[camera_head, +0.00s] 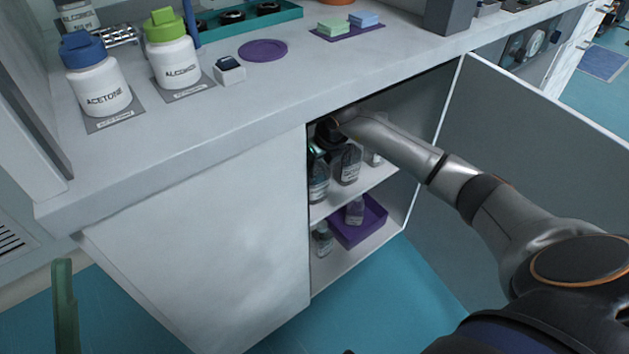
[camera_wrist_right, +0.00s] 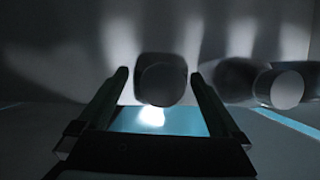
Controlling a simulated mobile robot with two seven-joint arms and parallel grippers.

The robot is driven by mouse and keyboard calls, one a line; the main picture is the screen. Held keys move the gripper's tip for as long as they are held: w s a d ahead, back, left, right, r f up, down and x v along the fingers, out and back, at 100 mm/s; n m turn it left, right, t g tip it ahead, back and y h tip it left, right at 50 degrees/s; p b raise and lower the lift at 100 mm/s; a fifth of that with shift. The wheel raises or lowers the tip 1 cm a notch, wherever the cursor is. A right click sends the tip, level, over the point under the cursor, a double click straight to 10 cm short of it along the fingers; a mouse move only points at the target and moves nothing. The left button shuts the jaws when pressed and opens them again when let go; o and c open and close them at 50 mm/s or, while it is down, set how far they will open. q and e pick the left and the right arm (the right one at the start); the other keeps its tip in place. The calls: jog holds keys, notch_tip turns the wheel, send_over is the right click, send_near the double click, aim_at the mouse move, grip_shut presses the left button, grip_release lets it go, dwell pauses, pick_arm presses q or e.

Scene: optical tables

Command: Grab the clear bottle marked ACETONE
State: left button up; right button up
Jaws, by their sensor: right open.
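Several clear bottles with dark caps stand on the upper shelf of the open cabinet in the head view, among them a left one (camera_head: 318,183) and a middle one (camera_head: 348,166). Their labels are too small to read. My right gripper (camera_head: 329,133) reaches in above them, partly hidden by the cabinet edge. In the right wrist view my right gripper (camera_wrist_right: 160,78) is open, with a dark rounded bottle top (camera_wrist_right: 162,84) showing between its fingers. I cannot tell which bottle this is. A white bottle with a blue cap marked ACETONE (camera_head: 99,88) stands on the counter.
The open cabinet door (camera_head: 530,170) is to the right of my arm. A purple bin (camera_head: 372,228) and small bottles (camera_head: 322,240) are on the lower shelf. Another capped object (camera_wrist_right: 284,88) lies right of the gripper in the wrist view. A white ALCOHOL bottle (camera_head: 171,62) is on the counter.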

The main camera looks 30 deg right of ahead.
jog(key=shift+x, duration=1.1)
jog(key=shift+s, duration=0.15)
grip_shut()
